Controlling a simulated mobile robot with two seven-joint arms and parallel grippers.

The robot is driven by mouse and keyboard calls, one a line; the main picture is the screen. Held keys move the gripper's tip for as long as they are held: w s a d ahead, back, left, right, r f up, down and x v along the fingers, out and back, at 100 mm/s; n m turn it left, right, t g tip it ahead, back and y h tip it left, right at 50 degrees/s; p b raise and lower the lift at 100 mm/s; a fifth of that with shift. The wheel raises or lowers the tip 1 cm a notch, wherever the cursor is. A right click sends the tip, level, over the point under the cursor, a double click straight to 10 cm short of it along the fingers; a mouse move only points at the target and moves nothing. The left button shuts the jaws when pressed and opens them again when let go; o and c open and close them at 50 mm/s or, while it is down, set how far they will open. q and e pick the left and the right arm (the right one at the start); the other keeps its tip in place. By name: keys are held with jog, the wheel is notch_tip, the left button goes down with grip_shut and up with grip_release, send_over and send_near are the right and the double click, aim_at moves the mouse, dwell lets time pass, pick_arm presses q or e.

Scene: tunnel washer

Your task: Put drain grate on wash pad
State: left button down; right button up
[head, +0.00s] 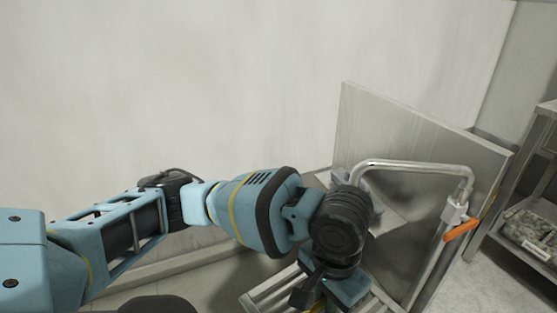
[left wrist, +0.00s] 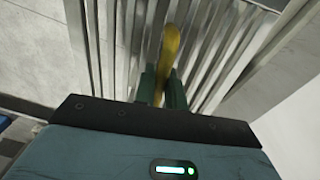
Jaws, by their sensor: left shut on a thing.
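The slatted metal drain grate (head: 262,298) shows at the bottom of the head view, partly hidden by my left arm. In the left wrist view its long bars (left wrist: 205,45) spread out beyond my fingers. A yellow handle (left wrist: 171,45) lies over the bars. My left gripper (left wrist: 163,82) is shut on this yellow handle, its dark green fingers on both sides of it. In the head view the fingertips are mostly cut off at the bottom edge. I cannot make out the wash pad for certain. My right gripper is not in view.
A steel panel (head: 395,125) stands upright close to the right of my left wrist. A bent metal pipe (head: 415,165) with an orange lever (head: 461,229) is in front of it. A metal rack (head: 545,150) is at far right. A pale wall (head: 200,80) fills the back.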

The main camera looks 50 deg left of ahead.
pick_arm(q)
notch_tip(320, 180, down, 22)
jog(key=s+a+m, duration=0.1)
jog(key=s+m, duration=0.1)
jog(key=m, duration=0.1)
jog(key=s+a+f+m, duration=0.2)
jog(key=s+a+f, duration=0.1)
jog(key=s+f, duration=0.4)
jog(key=s+a+f+m, duration=0.2)
jog(key=s+a+f, duration=0.1)
jog(key=s+f, duration=0.5)
jog(key=shift+a+f+p, duration=0.15)
jog(key=shift+a+p, duration=0.05)
jog(key=shift+p, duration=0.2)
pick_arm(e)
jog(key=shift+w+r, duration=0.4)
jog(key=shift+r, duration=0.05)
